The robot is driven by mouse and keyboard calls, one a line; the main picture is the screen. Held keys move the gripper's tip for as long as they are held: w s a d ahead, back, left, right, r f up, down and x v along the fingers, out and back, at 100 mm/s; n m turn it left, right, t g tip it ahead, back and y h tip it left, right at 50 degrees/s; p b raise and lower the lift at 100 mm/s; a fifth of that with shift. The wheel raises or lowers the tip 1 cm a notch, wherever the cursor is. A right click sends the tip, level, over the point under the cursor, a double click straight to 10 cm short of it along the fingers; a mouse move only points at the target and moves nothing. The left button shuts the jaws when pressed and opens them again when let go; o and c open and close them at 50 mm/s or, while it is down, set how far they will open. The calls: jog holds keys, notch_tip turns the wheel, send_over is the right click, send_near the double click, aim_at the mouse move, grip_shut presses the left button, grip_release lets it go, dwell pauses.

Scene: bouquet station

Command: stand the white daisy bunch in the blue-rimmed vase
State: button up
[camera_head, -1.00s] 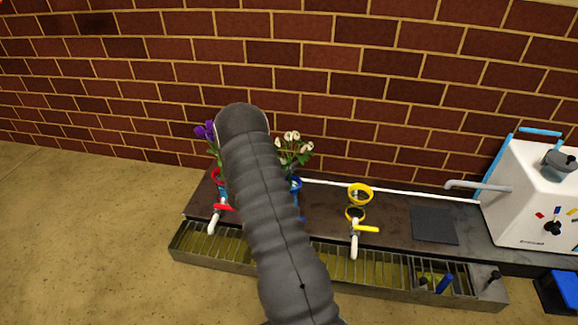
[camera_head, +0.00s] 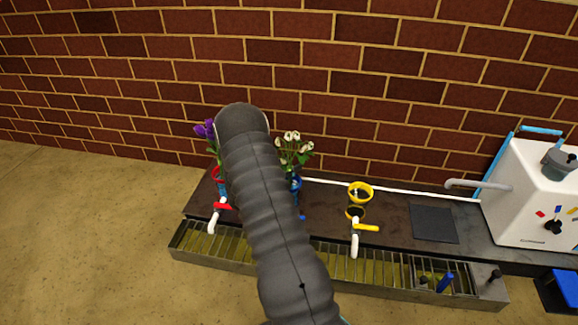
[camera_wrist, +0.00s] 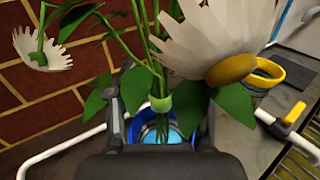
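The white daisy bunch (camera_head: 293,150) stands upright above the blue-rimmed vase (camera_head: 296,184), partly hidden behind my arm in the head view. In the wrist view, white daisy heads (camera_wrist: 215,45) fill the top, and their green stems run down through a green tie. Below the tie, the stems reach down into the blue ring of the vase (camera_wrist: 176,137). The stem ends are hidden. In the head view my arm hides the gripper.
Purple flowers (camera_head: 205,131) stand in a red-rimmed vase (camera_head: 217,174) close on the left. A yellow-rimmed vase (camera_head: 361,191) stands to the right, behind a yellow-handled tap (camera_head: 363,228). A white machine (camera_head: 535,195) is at the far right. A brick wall rises behind the counter.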

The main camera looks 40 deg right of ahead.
jog(key=s+a, duration=0.1)
jog(key=a, duration=1.1)
jog(key=shift+s, duration=0.3)
jog(key=shift+f, duration=0.1)
